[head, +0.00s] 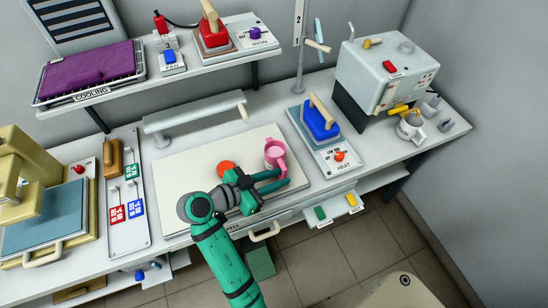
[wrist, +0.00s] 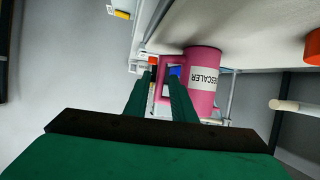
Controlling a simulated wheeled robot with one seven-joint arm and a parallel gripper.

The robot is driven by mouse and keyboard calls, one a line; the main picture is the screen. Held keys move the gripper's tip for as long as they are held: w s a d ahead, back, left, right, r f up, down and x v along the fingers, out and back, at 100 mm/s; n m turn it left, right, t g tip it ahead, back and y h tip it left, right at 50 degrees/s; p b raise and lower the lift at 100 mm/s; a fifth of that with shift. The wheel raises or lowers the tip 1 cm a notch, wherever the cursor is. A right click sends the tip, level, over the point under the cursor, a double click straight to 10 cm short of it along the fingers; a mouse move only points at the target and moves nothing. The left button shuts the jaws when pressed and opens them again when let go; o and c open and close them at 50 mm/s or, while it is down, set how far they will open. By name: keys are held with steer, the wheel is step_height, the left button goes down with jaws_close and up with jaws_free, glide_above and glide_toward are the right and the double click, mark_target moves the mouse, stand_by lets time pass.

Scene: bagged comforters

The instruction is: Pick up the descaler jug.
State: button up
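The pink descaler jug (head: 275,153) stands upright on the white board in the head view, with its handle towards my gripper. In the wrist view the jug (wrist: 203,79) appears upside down, with a partly visible label reading "ESCALER". My gripper (head: 283,181) is low over the board, just on the near side of the jug. Its two green fingers (wrist: 162,78) are apart, and part of the pink handle shows between and behind them. I cannot tell whether either finger touches the handle.
An orange-red disc (head: 226,168) lies left of the jug. A blue iron-like block (head: 320,121) stands on the HEAT unit at right. A grey box machine (head: 385,75) and a small grey jug (head: 410,126) are farther right. A pale rail (head: 195,118) runs behind the board.

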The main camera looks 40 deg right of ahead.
steer(key=shift+x, duration=3.5)
jaws_close()
